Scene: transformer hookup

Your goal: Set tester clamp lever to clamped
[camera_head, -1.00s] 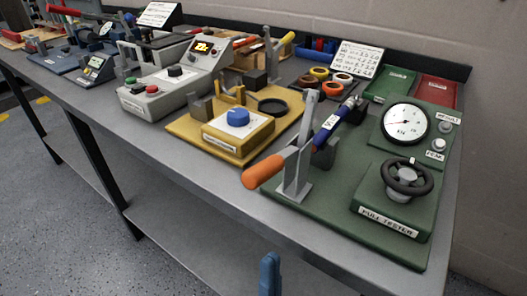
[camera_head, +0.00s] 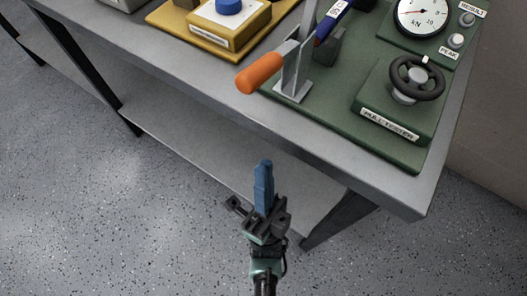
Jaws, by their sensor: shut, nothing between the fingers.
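The green pull tester (camera_head: 336,118) stands at the right end of the workbench. Its clamp lever has an orange handle (camera_head: 259,73) that points toward the front left and sticks out near the bench's front edge. The lever's grey metal bracket (camera_head: 293,82) is fixed to the green base. My gripper (camera_head: 264,164) is below and in front of the bench edge, apart from the lever. Its blue fingers point up in the picture and are shut, with nothing held.
A black handwheel (camera_head: 417,78) and a round kN gauge (camera_head: 422,14) are on the tester's right side. A yellow fixture with a blue knob (camera_head: 228,6) stands to the left. The bench front edge (camera_head: 190,110) lies between my gripper and the tester. A lower shelf (camera_head: 215,150) is beneath.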

